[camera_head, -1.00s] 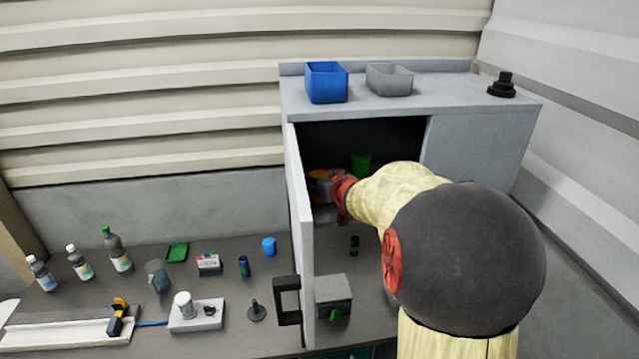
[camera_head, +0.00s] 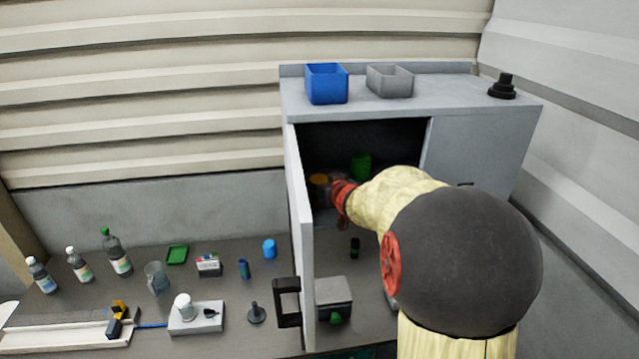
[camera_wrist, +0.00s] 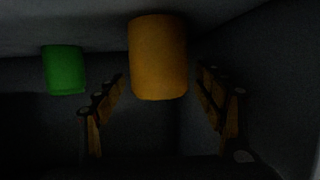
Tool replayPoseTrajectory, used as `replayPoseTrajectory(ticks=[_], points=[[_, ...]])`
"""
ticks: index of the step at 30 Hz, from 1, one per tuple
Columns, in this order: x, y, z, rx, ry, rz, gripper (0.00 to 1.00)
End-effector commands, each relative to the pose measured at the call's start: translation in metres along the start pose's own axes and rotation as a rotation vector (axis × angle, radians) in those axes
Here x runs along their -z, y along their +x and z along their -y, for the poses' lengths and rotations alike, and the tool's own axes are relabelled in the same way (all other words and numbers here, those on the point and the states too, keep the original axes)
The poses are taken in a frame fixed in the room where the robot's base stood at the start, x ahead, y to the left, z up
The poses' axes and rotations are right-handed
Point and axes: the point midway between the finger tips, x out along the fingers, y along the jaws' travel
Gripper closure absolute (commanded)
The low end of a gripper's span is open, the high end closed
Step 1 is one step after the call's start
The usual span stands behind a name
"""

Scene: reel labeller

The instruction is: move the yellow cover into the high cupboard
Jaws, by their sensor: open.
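The yellow cover (camera_head: 319,178) is inside the high cupboard (camera_head: 485,145), near the left side of its opening. In the wrist view the yellow cover (camera_wrist: 158,57) is a rounded orange-yellow cylinder touching or close to a pale surface at the top of the picture. My gripper (camera_head: 327,192) reaches into the cupboard beside the cover. In the wrist view my gripper (camera_wrist: 161,85) is open, one finger on each side below the cover, with clear gaps to it. The cupboard's left door (camera_head: 299,235) stands open. My arm hides part of the opening.
A green cylinder (camera_head: 361,166) stands in the cupboard to the right of the cover; it also shows in the wrist view (camera_wrist: 64,70). A blue bin (camera_head: 326,84) and a grey bin (camera_head: 390,81) sit on top. Bottles and small items cover the bench (camera_head: 215,285) at left.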

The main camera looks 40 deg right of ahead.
Motion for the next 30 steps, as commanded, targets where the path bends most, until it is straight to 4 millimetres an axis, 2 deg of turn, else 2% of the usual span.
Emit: replayPoseTrajectory(ticks=[6, 8, 21, 25, 30], points=[[0.006, -0.002, 0.0, 0.0, 0.0, -0.001, 0.3], [0.004, -0.009, 0.0, -0.001, 0.0, 0.0, 0.3], [0.005, -0.094, -0.001, -0.002, -0.001, -0.002, 0.3], [0.005, -0.111, -0.001, -0.001, 0.0, -0.001, 0.3], [0.003, -0.121, 0.0, -0.001, 0.001, 0.0, 0.3]])
